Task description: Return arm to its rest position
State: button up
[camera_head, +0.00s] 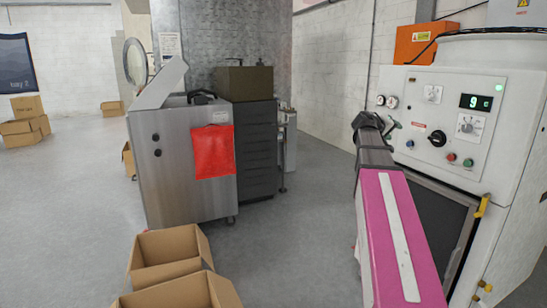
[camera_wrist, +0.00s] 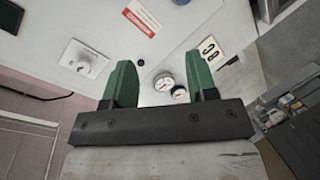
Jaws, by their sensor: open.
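My gripper (camera_wrist: 160,85) shows in the wrist view with its two green fingers apart and nothing between them. Beyond the fingers is the white front panel of the ozone washer (camera_wrist: 115,30), with two round gauges, a dial and a red-and-white label. In the head view my pink arm reaches forward on the right, and my gripper (camera_head: 376,124) is at its far end, close to the washer's panel (camera_head: 425,110). The exact gap between the fingers and the panel cannot be told.
A steel cabinet with a raised lid (camera_head: 170,175) and a red sheet (camera_head: 213,152) stands left of centre. A dark drawer unit (camera_head: 256,150) is beside it. Open cardboard boxes (camera_head: 168,258) are in the near foreground. The floor between boxes and washer is clear.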

jog(key=s+a+f+g+y, duration=0.15)
jog(key=a+f, duration=0.35)
jog(key=f, duration=0.5)
jog(key=s+a+f+n+y, duration=0.1)
jog(key=s+a+f+y, duration=0.3)
jog(key=f, duration=0.6)
jog(key=s+a+f+g+y, duration=0.1)
jog(key=a+f+y, duration=0.1)
jog(key=a+f, duration=0.6)
jog(key=s+a+f+g+y, duration=0.2)
jog(key=s+a+f, duration=0.4)
jog(key=f, duration=0.4)
jog(key=s+a+f+g+y, duration=0.2)
jog(key=s+a+f+y, duration=0.2)
jog(key=s+a+f, duration=0.3)
notch_tip(320, 180, down, 4)
jog(key=shift+s+r, duration=0.15)
jog(key=shift+s, duration=1.05)
